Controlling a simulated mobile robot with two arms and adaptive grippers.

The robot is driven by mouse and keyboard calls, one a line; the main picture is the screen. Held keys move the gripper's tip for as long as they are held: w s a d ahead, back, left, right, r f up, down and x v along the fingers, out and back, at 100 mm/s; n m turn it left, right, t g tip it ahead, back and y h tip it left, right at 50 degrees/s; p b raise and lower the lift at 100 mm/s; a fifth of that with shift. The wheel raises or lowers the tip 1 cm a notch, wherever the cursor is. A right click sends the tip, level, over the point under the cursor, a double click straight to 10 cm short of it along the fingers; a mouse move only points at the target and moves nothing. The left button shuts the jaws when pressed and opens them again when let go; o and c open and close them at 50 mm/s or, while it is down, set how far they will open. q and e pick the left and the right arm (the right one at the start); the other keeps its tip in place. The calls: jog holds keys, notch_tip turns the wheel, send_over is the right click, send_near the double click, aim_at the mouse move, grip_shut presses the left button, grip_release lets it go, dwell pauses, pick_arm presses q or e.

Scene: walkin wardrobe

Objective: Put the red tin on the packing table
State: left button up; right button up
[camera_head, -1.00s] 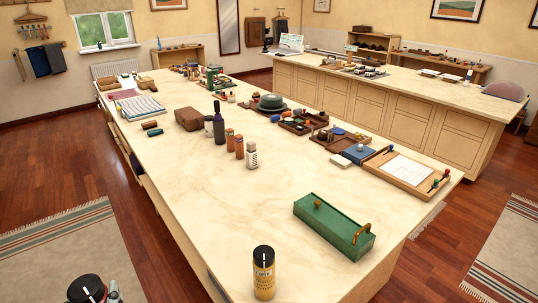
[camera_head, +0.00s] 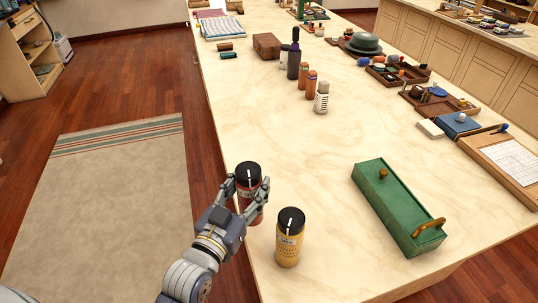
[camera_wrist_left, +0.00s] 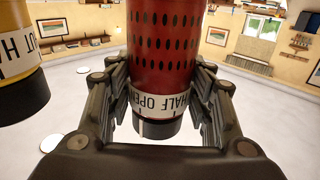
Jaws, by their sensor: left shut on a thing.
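The red tin (camera_head: 249,205) has a black cap and shows in the head view at the left edge of the near pale table (camera_head: 320,160). My left gripper (camera_head: 250,190) is shut on it, its fingers on both sides of the body. In the left wrist view, the red tin (camera_wrist_left: 162,50) with dark dots and a "HALF OPEN" label sits between the fingers of my left gripper (camera_wrist_left: 160,85). The tin looks upright. I cannot tell whether its base touches the tabletop. My right gripper is not in view.
A yellow tin (camera_head: 289,240) stands just right of the red one. A green box (camera_head: 395,205) with a brown handle lies further right. Several small bottles and trays are further back. The tabletop between them is clear. A rug (camera_head: 110,210) lies on the floor at left.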

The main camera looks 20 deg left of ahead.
pick_arm(q)
jog(key=w+d+f+p, duration=0.1)
jog(key=w+f, duration=0.3)
jog(key=w, duration=0.7)
jog(key=shift+w+f, duration=0.25)
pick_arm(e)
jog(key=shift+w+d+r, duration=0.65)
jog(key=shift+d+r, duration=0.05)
pick_arm(q)
jog(key=shift+f, duration=0.1)
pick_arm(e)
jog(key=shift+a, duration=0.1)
pick_arm(q)
jog(key=o, duration=1.2)
jog(key=shift+f, duration=0.1)
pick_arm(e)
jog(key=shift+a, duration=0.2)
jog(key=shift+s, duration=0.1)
